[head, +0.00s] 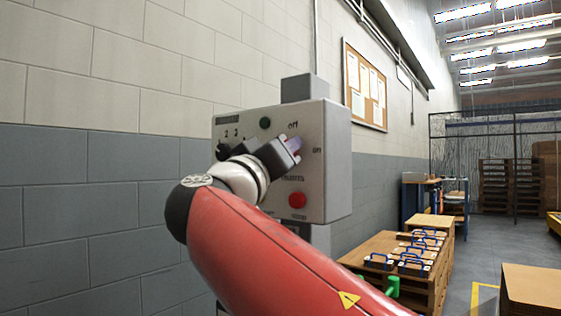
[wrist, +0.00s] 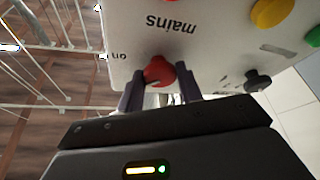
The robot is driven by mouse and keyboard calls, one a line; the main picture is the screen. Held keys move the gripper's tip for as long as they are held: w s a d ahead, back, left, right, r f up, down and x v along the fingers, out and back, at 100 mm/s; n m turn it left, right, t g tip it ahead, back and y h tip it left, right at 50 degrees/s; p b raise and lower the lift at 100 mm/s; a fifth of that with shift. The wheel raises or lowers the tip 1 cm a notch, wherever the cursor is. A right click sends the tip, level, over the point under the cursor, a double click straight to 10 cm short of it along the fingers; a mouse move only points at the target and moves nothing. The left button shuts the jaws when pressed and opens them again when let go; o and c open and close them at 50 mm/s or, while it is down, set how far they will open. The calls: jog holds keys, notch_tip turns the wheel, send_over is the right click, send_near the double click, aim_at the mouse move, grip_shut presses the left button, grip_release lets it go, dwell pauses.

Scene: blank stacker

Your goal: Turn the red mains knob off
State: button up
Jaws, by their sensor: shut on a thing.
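The grey control box (head: 335,160) hangs at the wall, its front carrying printed "off", "on" and "mains" labels. In the wrist view the red mains knob (wrist: 158,71) sits between the two fingers of my gripper (wrist: 160,92), below the upside-down "mains" print and beside "on". My gripper is shut on the knob. In the head view my gripper (head: 291,147) reaches the box front near "off" and "on", and hides the knob. The knob's pointing direction cannot be made out.
A black selector knob (head: 223,151) is left of my gripper. A wooden bench (head: 385,255) with several blue-handled items stands right of the box.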

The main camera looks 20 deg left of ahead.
jog(key=shift+d+r+n+g+y+p, duration=0.1)
jog(key=shift+n+g+y+p, duration=0.6)
jog(key=shift+n, duration=1.35)
jog(key=shift+r+n+g+y+p, duration=0.15)
jog(key=shift+n+y+p, duration=0.7)
jog(key=shift+n+p, duration=0.9)
jog(key=shift+d+r+n+g+y+p, duration=0.1)
jog(key=shift+n+g+y+p, duration=0.5)
jog(key=shift+n, duration=1.7)
jog(key=shift+f, duration=0.15)
jog(key=o, duration=1)
